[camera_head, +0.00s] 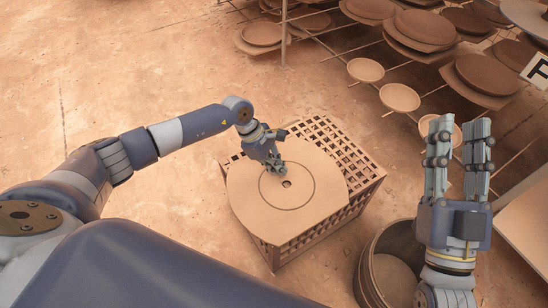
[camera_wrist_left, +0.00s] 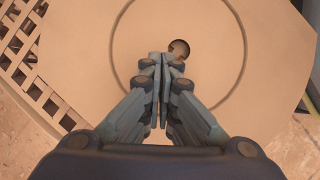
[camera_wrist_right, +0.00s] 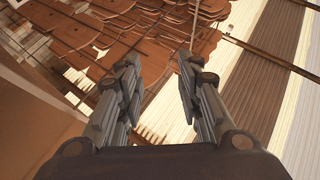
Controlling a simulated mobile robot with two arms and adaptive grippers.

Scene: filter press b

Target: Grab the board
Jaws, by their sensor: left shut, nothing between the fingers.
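The board (camera_head: 325,195) is a tan round plate with cut sides, a ring line and a small hole near its middle. It lies on a brown lattice crate (camera_head: 345,150). My left gripper (camera_head: 277,168) points down over the board beside the hole. In the left wrist view its fingers (camera_wrist_left: 162,62) are closed together, with the tips by the hole in the board (camera_wrist_left: 215,50). Whether they touch the board I cannot tell. My right gripper (camera_head: 460,125) is raised at the right, fingers apart, and empty; its open fingers (camera_wrist_right: 158,65) also show in the right wrist view.
A round bin (camera_head: 370,270) stands right of the crate, below my right gripper. Racks with several round brown plates (camera_head: 425,30) fill the upper right. A pale panel (camera_head: 525,230) is at the right edge. The floor at the upper left is clear.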

